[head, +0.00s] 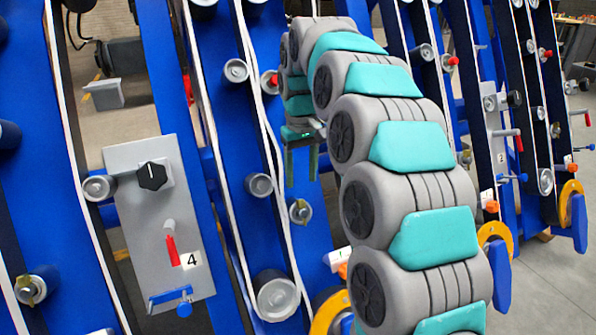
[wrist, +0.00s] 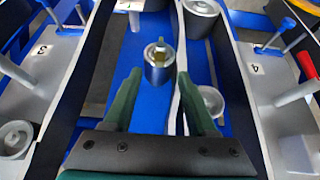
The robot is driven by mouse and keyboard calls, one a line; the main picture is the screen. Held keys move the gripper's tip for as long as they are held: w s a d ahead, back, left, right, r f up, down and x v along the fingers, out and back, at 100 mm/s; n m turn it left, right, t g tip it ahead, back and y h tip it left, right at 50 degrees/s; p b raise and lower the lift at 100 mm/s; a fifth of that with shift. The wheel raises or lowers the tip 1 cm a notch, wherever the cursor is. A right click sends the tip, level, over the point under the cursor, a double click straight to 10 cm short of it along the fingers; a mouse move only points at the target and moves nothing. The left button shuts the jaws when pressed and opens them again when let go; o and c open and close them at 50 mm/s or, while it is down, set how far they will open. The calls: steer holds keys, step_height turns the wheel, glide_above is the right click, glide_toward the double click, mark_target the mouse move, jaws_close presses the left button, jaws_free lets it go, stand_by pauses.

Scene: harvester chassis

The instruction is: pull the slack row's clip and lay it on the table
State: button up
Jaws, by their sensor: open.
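My gripper (head: 301,180) is open and points down in front of the blue chassis; its green fingers also show in the wrist view (wrist: 158,76). An olive-yellow clip (wrist: 159,50) sits on the end of a grey roller (wrist: 159,72), between and slightly beyond the fingertips, apart from them. In the head view this clip (head: 300,209) appears just below the fingers. The belt (wrist: 182,95) to the right of it looks bent, and its strand (head: 262,110) looks wavy in the head view. Another similar clip (head: 28,289) is at lower left. I cannot identify the table for certain.
A grey panel marked 4 (head: 160,225) carries a black knob, red handle and blue lever. A panel marked 3 (wrist: 25,75) is left of my gripper. Yellow rings (head: 325,313) and orange knobs line the lower ends of the rows. A bench (head: 575,22) stands far right; open floor is at lower right.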

mark_target(301, 201)
step_height(301, 201, down, 7)
steer(key=shift+f, duration=0.1)
stand_by(0.3)
jaws_close()
stand_by(0.4)
